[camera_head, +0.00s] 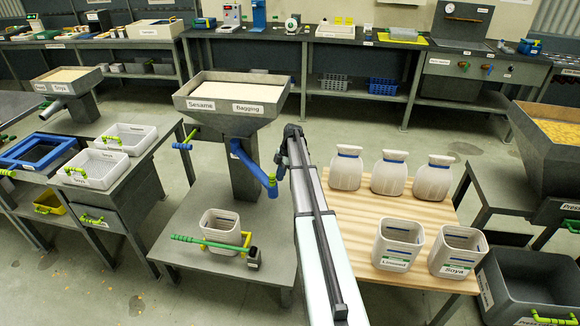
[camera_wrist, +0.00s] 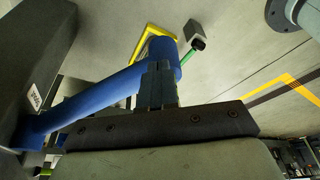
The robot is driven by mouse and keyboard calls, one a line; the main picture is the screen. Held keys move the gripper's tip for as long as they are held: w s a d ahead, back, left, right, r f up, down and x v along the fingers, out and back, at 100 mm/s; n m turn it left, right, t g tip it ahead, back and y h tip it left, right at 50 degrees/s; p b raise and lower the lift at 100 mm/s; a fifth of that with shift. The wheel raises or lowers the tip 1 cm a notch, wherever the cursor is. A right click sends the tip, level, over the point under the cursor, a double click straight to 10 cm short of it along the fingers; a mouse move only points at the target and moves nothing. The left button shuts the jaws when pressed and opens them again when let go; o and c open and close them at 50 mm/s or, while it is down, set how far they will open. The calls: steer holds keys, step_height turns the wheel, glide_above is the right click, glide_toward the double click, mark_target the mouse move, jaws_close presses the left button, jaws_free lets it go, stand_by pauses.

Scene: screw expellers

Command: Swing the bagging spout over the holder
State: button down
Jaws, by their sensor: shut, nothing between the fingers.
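The blue bagging spout (camera_head: 253,168) slopes down and right from the grey hopper (camera_head: 232,105) labelled Sesame and Bagging. My gripper (camera_head: 281,163) is just right of the spout. In the wrist view the shut, empty fingers (camera_wrist: 159,78) overlap the end of the blue spout (camera_wrist: 95,98); whether they touch it I cannot tell. The yellow frame (camera_wrist: 146,42) shows beyond them.
A dark block (camera_head: 254,258) stands beside the lever on the grey bench (camera_head: 190,272). Right of my arm, a wooden table (camera_head: 345,215) holds several white bags (camera_head: 389,173) and two labelled bins (camera_head: 398,246). White trays (camera_head: 95,168) stand left.

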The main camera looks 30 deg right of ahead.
steer(key=w+a+m+t, duration=0.1)
steer(key=w+a+m, duration=0.2)
steer(key=a, duration=1)
steer(key=w+a+m+t, duration=0.1)
steer(key=w+a+m, duration=0.2)
steer(key=a, duration=1)
steer(key=shift+w+a+m+h, duration=0.25)
steer(key=shift+a+m+h, duration=0.15)
steer(key=shift+m, duration=0.3)
steer(key=shift+d, duration=0.1)
steer(key=s+d+r, duration=0.5)
steer(key=s+r, duration=0.1)
steer(key=r, duration=0.4)
steer(key=shift+s+r, duration=0.2)
steer(key=shift+s, duration=0.2)
